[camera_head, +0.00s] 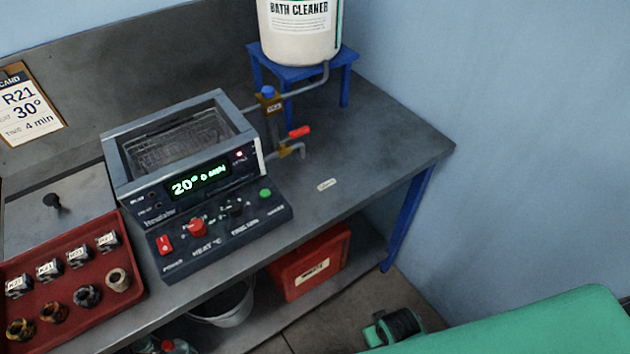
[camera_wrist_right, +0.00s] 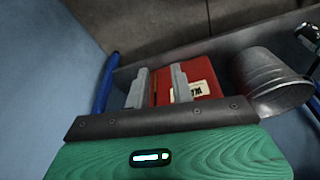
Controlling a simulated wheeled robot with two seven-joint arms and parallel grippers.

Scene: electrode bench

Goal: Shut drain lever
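The drain lever (camera_head: 299,132) has a red grip and sits on a brass valve (camera_head: 286,153) at the right side of the grey bath unit (camera_head: 185,145). The grip points to the right and slightly up, and a short bent spout comes out beside it. My right gripper (camera_wrist_right: 158,85) shows in the right wrist view with its two grey fingers apart and nothing between them. It is well away from the lever, with the red box beyond the fingertips. The lever is not in the wrist view. My left gripper is not in view.
A blue-handled valve (camera_head: 268,93) stands behind the lever on a pipe from the cleaner tank (camera_head: 300,35) on its blue stand. The control panel (camera_head: 218,235) is in front. The bench right of the lever is mostly clear. A red box (camera_head: 310,263) sits on the lower shelf.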

